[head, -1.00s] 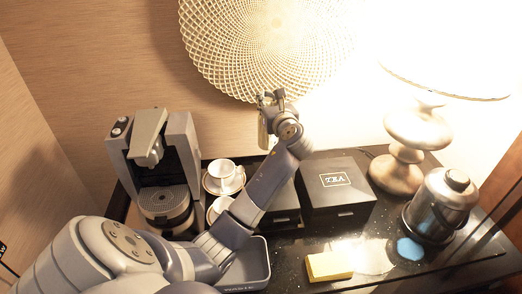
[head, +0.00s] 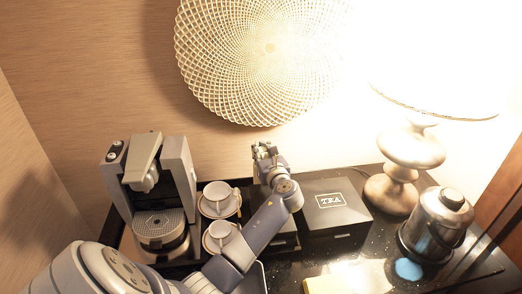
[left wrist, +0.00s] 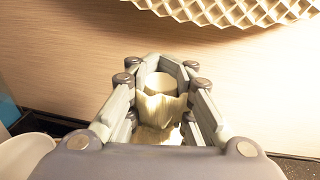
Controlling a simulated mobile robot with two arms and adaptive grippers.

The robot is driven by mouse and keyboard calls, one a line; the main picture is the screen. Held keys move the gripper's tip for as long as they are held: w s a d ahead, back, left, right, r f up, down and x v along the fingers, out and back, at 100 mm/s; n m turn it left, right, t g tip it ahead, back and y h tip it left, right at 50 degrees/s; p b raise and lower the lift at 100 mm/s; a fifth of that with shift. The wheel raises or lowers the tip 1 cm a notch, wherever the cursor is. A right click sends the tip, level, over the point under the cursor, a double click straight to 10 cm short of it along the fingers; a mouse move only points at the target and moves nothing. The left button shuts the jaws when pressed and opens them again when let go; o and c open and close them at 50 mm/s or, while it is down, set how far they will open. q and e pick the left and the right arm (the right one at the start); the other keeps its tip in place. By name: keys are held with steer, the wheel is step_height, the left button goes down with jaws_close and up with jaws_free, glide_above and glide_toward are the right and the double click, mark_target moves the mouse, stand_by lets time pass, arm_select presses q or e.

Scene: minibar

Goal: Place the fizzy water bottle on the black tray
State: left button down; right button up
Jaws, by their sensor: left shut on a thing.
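My left gripper (head: 264,152) is raised in front of the wall, above the dark boxes at the back of the counter. In the left wrist view its fingers (left wrist: 161,90) are closed around a pale, glossy cylinder with a round top, which I take to be the fizzy water bottle (left wrist: 160,104). Its lower part is hidden by the gripper, and the bottle is hardly visible in the head view. A dark tray edge (head: 262,278) shows at the bottom, beside my left arm, mostly cut off and covered. My right gripper is not in view.
A coffee machine (head: 152,195) and two white cups on saucers (head: 217,197) stand left of my arm. To the right are a black TEA box (head: 332,206), a lamp (head: 398,165), a metal canister (head: 438,222) and a yellow block (head: 338,285). A round lattice decoration (head: 262,60) hangs above.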

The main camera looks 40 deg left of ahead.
arm_select(q)
steer(key=c, duration=1.6)
jaws_free()
steer(key=shift+f, duration=0.1)
steer(key=shift+o, duration=0.3)
steer(key=shift+s+d+p, duration=0.15)
steer(key=shift+d+p, duration=0.1)
steer(key=shift+p, duration=0.1)
steer(key=shift+o, duration=0.6)
steer(key=p+v, duration=0.1)
steer(key=v, duration=0.2)
steer(key=p+v, duration=0.2)
steer(key=v, duration=0.2)
steer(key=p+v, duration=0.2)
steer(key=v, duration=0.2)
steer(key=shift+a+r, duration=0.1)
steer(key=shift+r, duration=0.2)
steer(key=shift+s+d+f+p, duration=0.15)
steer(key=shift+s+d+p, duration=0.05)
steer(key=shift+d+p, duration=0.1)
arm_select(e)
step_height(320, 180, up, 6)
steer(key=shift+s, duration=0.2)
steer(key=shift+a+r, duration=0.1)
